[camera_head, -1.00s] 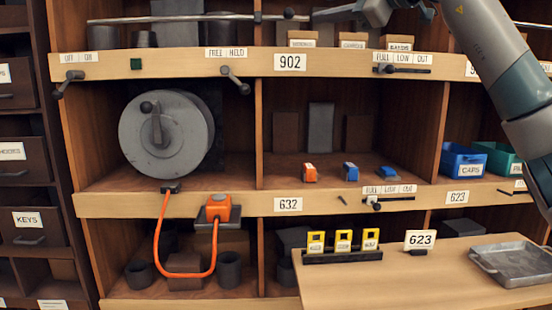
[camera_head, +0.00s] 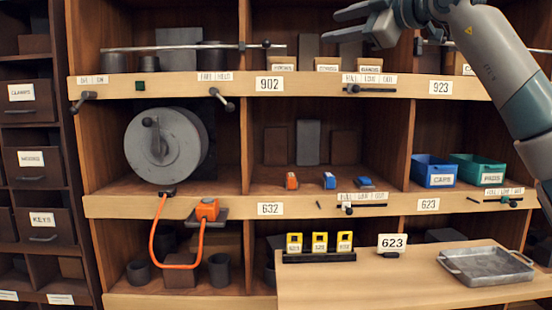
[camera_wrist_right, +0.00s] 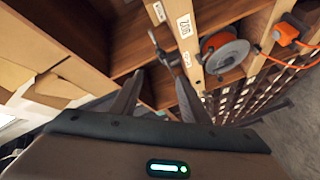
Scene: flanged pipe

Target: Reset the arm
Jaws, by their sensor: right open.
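My right arm comes in from the upper right in the head view. Its gripper (camera_head: 334,27) is open and empty, with two grey fingers pointing left in front of the top shelf. In the right wrist view the two fingers (camera_wrist_right: 160,78) stand apart with nothing between them. My left gripper is in neither view.
A shelf unit holds a grey drum (camera_head: 166,145) with an orange hose (camera_head: 154,240), small orange and blue blocks, and blue (camera_head: 434,170) and green (camera_head: 478,168) bins.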

